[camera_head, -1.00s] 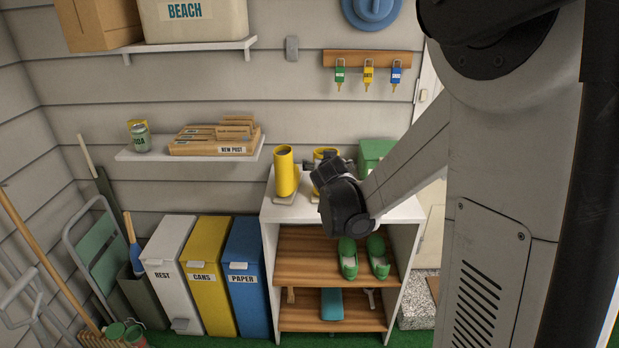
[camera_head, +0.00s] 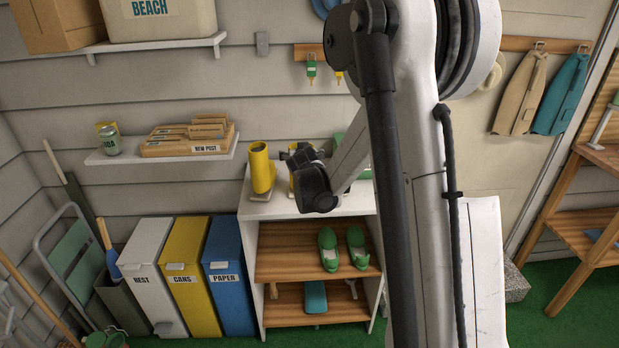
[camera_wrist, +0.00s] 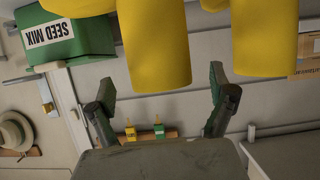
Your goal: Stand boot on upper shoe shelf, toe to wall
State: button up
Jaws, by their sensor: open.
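Two yellow boots stand on the white top of the shoe rack. The left boot (camera_head: 261,168) is clear. The other boot (camera_head: 292,184) is mostly hidden behind my gripper (camera_head: 301,156). In the wrist view, which is upside down, one yellow boot (camera_wrist: 155,45) lies between and beyond my open fingers (camera_wrist: 162,82), and the other boot (camera_wrist: 263,35) is to the right. I cannot tell whether a finger touches a boot. The upper shoe shelf (camera_head: 285,266) is wooden and holds a pair of green shoes (camera_head: 342,249) on its right; its left part is bare.
The lower shelf (camera_head: 285,309) holds a teal item (camera_head: 315,297). A green seed mix box (camera_wrist: 68,40) stands beside the boots. Bins (camera_head: 185,275) stand left of the rack. A parcel shelf (camera_head: 165,152) is above them. A wooden bench (camera_head: 585,228) is at right.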

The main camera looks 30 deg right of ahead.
jog(key=shift+x, duration=1.95)
jog(key=shift+r, duration=0.1)
jog(key=c, duration=1.9)
jog(key=shift+c, duration=0.2)
jog(key=shift+r, duration=0.1)
